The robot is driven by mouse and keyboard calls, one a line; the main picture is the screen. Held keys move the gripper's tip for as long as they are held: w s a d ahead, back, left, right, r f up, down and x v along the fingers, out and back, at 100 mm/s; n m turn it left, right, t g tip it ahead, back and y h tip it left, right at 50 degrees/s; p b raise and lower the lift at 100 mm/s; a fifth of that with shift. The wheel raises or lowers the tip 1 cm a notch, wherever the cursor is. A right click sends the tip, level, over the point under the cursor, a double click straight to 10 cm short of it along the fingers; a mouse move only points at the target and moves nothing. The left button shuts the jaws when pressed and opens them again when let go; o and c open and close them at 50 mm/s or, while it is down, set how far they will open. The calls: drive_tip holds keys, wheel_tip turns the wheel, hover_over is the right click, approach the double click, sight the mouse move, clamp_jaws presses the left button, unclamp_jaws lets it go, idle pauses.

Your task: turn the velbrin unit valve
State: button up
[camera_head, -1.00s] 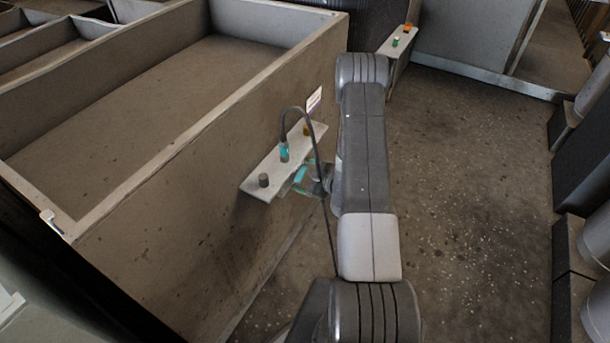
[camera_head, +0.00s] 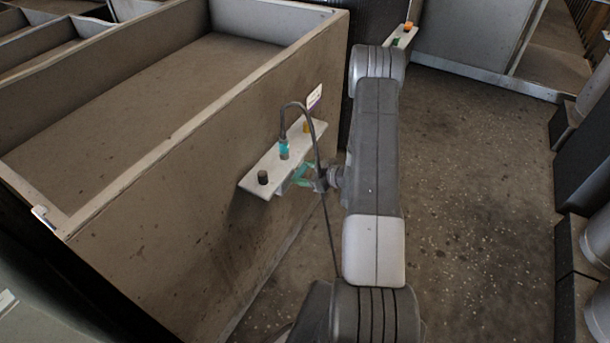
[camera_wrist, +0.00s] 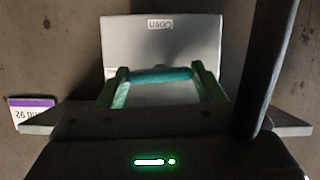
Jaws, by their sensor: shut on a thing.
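The valve's teal bar handle (camera_wrist: 160,75) shows in the wrist view, in front of a grey plate (camera_wrist: 162,38) marked "Open", upside down there. My gripper (camera_wrist: 161,80) has its two green fingers at either end of this bar and is shut on it. In the head view my gripper (camera_head: 304,177) is at the wall-mounted shelf (camera_head: 268,168), just below its right edge. The handle is small there and partly hidden by the shelf and gripper. The valve's exact angle cannot be told.
On the shelf stand a dark knob (camera_head: 263,177), a teal fitting (camera_head: 284,149) and an orange knob (camera_head: 306,127). A purple-and-white label (camera_head: 314,97) is on the wall. Floor right of my arm is clear.

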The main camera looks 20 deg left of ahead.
drive_tip(key=shift+m, duration=0.3)
drive_tip(key=o, duration=1)
drive_tip(key=v, duration=1.4)
drive_tip(key=shift+w, duration=0.2)
drive_tip(key=shift+a, duration=0.15)
